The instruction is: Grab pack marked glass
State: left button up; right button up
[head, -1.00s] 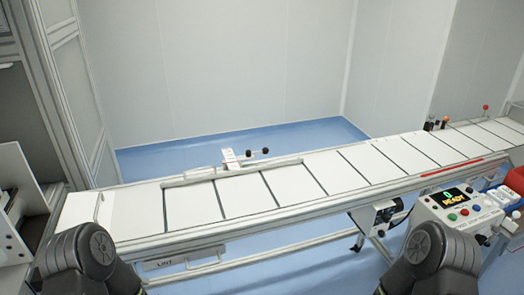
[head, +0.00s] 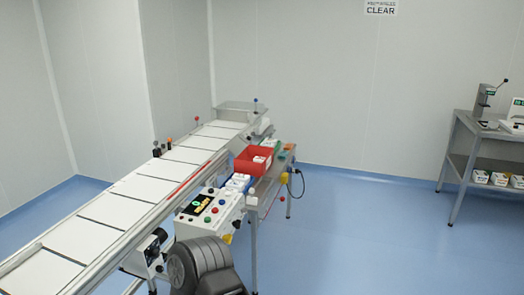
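White packs show in three places, and none has a mark I can read at this distance. Some lie in a red bin (head: 254,160) at the far end of the conveyor. Others lie in a blue bin (head: 236,186) in front of it. Several small white packs (head: 499,179) stand on the lower shelf of a side table at the right. I cannot tell which pack is marked glass. Part of my arm shows at the bottom, but neither gripper is in view.
A conveyor (head: 130,195) with white panels runs from lower left to the middle. A control box (head: 208,213) stands beside it. The side table (head: 470,140) carries a hand press (head: 488,105). Blue floor (head: 370,235) is open between conveyor and table.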

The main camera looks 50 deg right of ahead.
aim_at(263, 144)
jog(key=z, duration=1.8)
jog(key=i+l+z, duration=0.3)
jog(key=i, duration=0.2)
jog(key=i+z, duration=0.25)
jog(key=i, duration=0.3)
jog(key=i+z, duration=0.1)
jog(key=i, duration=2.45)
jog(key=i+l+u, duration=0.15)
jog(key=i+u, duration=0.25)
jog(key=i, duration=0.25)
jog(key=i+l+u, duration=0.35)
jog(key=i, duration=0.25)
jog(key=i+l+u, duration=0.4)
jog(key=i+l, duration=0.1)
jog(key=i, duration=0.05)
